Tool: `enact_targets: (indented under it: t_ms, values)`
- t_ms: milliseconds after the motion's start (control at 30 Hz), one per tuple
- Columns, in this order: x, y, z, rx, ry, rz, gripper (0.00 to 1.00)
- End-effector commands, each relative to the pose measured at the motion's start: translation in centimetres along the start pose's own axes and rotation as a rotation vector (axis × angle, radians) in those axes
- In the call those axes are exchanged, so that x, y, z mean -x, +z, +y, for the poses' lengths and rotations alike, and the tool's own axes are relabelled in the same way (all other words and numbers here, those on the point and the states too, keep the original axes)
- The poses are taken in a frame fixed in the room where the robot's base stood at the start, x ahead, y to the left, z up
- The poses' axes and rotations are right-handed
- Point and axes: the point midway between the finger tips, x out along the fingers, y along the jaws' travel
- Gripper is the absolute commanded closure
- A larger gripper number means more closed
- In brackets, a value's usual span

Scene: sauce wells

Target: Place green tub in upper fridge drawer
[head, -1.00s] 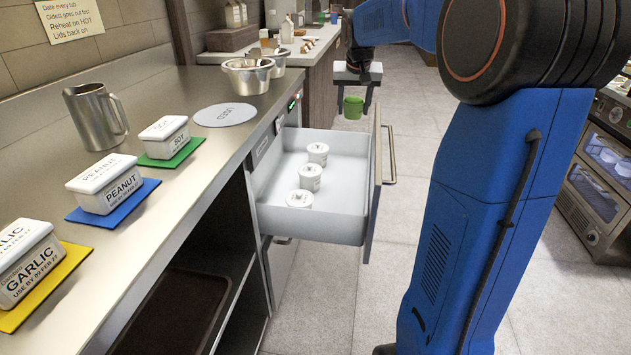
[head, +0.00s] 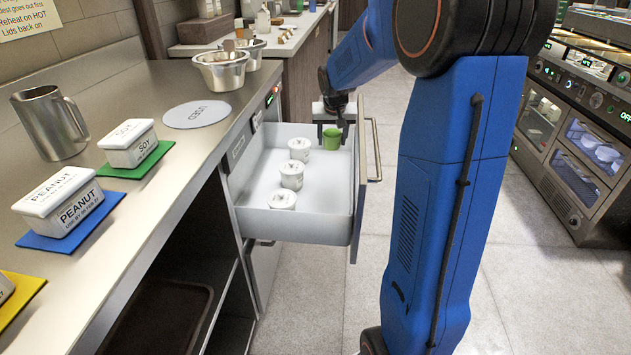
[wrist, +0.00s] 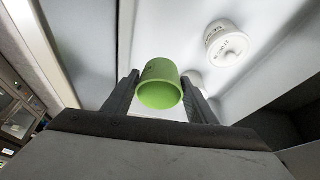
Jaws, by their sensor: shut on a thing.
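The green tub (head: 332,138) is at the far right part of the open upper drawer (head: 310,226) in the head view. My gripper (head: 335,122) is above it, with its fingers pointing down. In the wrist view the green tub (wrist: 160,88) sits between the two fingers of my gripper (wrist: 160,95), which is shut on it. Whether the tub touches the drawer floor I cannot tell. Several white lidded tubs stand in a row in the drawer, the nearest one (head: 282,201) towards the front.
The drawer's front panel with its handle (head: 374,150) is on the right, close to my arm. The steel counter (head: 175,85) holds a metal jug (head: 50,122), bowls and labelled boxes. Drawer floor right of the white tubs is bare.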

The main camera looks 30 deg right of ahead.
Motion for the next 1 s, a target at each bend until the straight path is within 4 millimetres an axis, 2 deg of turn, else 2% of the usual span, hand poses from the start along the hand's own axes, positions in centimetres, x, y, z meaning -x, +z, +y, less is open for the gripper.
enact_targets:
  t_ms: [100, 400, 533, 767, 1000]
  values:
    - [-2.5, 1.2, 0.0, 0.001, 0.001, -0.003, 0.72]
    - [-8.2, 3.7, 0.0, 0.001, 0.001, -0.003, 0.72]
    - [-9.8, 4.4, 0.0, 0.001, 0.001, -0.002, 0.72]
    - [-10.9, 4.8, 0.0, 0.001, 0.001, -0.001, 0.72]
    - [-13.7, 6.2, 0.0, 0.002, 0.001, -0.003, 0.72]
